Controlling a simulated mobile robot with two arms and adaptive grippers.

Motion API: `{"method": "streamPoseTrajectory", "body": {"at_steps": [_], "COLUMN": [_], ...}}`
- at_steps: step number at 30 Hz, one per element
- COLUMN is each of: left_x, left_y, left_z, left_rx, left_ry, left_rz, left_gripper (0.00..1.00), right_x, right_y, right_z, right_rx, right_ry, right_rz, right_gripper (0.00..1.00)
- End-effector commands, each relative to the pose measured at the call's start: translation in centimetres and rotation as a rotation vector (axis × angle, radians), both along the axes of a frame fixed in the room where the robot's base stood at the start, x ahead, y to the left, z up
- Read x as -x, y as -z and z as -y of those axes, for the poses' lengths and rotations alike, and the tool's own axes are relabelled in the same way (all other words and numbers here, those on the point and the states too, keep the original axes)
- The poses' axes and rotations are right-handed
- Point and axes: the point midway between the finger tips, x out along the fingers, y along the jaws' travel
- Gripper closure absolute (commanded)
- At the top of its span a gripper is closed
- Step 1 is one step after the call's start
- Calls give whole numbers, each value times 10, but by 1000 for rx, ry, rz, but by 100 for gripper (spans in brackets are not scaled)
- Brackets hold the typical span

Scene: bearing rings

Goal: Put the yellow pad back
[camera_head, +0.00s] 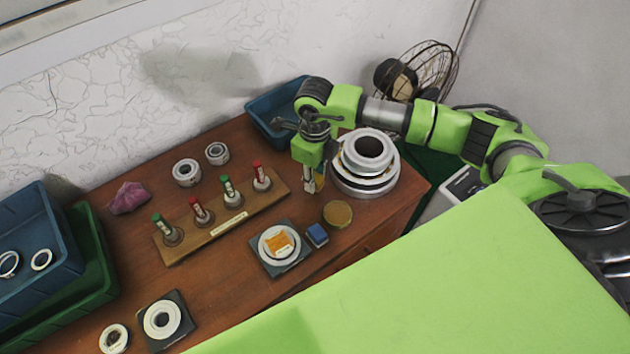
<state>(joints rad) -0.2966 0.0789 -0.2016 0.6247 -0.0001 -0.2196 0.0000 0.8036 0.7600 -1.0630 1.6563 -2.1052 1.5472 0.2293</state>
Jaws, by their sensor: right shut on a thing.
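My right gripper (314,186) points down over the table, left of the stacked rings, shut on a small yellowish thing (320,183). It looks like the yellow pad, but the fingers hide most of it. Below and right of the gripper is a round tin (338,213) with a yellow-brown top. A blue block (317,235) lies by the tin. An orange square piece (279,243) lies on a white ring on a dark square plate (262,259). My left gripper is not in view.
A wooden rack (204,242) holds several red- and green-topped markers. Stacked rings (364,188) stand right of the gripper. A blue bin (262,104) is behind. Loose rings (186,172), a purple cloth (128,197) and another plate (181,334) lie around.

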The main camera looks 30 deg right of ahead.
Motion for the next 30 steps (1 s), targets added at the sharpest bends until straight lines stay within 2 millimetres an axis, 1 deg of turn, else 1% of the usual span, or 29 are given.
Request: {"method": "streamPoseTrajectory", "body": {"at_steps": [3, 7, 10, 15, 18, 19, 21, 30], "left_x": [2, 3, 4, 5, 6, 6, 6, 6], "left_y": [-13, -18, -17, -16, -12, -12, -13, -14], "left_z": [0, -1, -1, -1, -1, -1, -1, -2], "left_rx": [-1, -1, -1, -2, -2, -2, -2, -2], "left_ry": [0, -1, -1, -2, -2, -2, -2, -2], "left_rz": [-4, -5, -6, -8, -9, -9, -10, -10], "left_gripper": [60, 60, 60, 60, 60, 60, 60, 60], "right_x": [0, 0, -1, -1, -1, -1, -1, -1], "right_y": [14, 29, 32, 32, 36, 36, 35, 34], "right_z": [0, 0, 1, 0, 0, 1, 0, 0], "right_rx": [0, 0, 1, 1, 1, 1, 0, 0], "right_ry": [1, 1, 0, 0, 1, 1, 1, 1], "right_rz": [-6, -4, -1, -1, -1, -1, -1, -1], "right_gripper": [93, 93, 93, 93, 93, 73, 59, 59]}}
